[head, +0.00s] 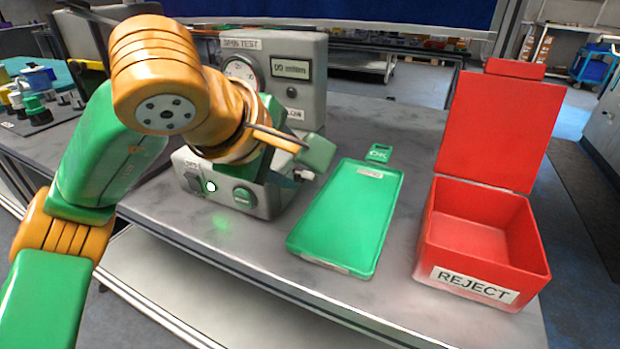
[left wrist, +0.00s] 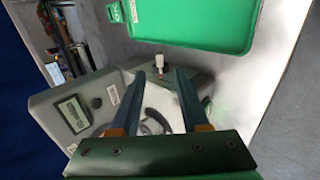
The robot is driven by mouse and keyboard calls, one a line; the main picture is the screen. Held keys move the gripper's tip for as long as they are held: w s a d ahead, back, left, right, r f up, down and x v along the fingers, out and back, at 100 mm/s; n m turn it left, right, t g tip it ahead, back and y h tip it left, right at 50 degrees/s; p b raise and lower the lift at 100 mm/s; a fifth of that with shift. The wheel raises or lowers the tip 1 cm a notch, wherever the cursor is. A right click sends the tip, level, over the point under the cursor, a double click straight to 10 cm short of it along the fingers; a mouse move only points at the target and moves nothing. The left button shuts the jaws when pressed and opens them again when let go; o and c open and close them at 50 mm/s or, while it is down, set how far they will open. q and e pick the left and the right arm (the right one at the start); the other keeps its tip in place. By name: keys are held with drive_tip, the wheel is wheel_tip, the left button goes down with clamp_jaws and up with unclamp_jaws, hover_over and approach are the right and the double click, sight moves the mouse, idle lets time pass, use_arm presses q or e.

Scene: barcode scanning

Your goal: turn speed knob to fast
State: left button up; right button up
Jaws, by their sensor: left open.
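The grey spin test machine (head: 308,85) stands on the bench, with a round gauge (head: 240,70) and a small display on its upright panel. A small pale knob (head: 305,174) sticks out at the right of its base. The knob also shows in the left wrist view (left wrist: 159,62), just past the fingertips and roughly in line with the gap. I cannot read its setting. My left gripper (left wrist: 159,74) is open with nothing between its fingers, above the machine's base. In the head view my wrist hides part of the machine and most of the fingers. My right gripper is not in view.
A green tray (head: 345,215) with a small tab lies right of the machine. A red open reject bin (head: 478,285) stands further right. Small coloured parts lie at far left.

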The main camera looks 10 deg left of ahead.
sight(307, 174)
use_arm(q)
drive_tip(key=x, duration=0.6)
clamp_jaws()
drive_tip(key=shift+r+p, duration=0.15)
drive_tip(key=shift+p, duration=0.35)
drive_tip(key=g+p, duration=0.2)
drive_tip(key=p, duration=0.3)
drive_tip(key=g+y+p, duration=0.1)
drive_tip(key=g+p, duration=0.1)
drive_tip(key=p, duration=0.4)
drive_tip(key=w+r+g+y+p, duration=0.1)
drive_tip(key=g+p, duration=0.1)
drive_tip(key=p, duration=0.3)
drive_tip(key=shift+d+p, duration=0.2)
drive_tip(key=shift+p, duration=0.1)
drive_tip(key=shift+f+g+p, duration=0.15)
drive_tip(key=shift+g+p, duration=0.15)
drive_tip(key=shift+p, duration=0.2)
drive_tip(key=shift+w+f, duration=0.1)
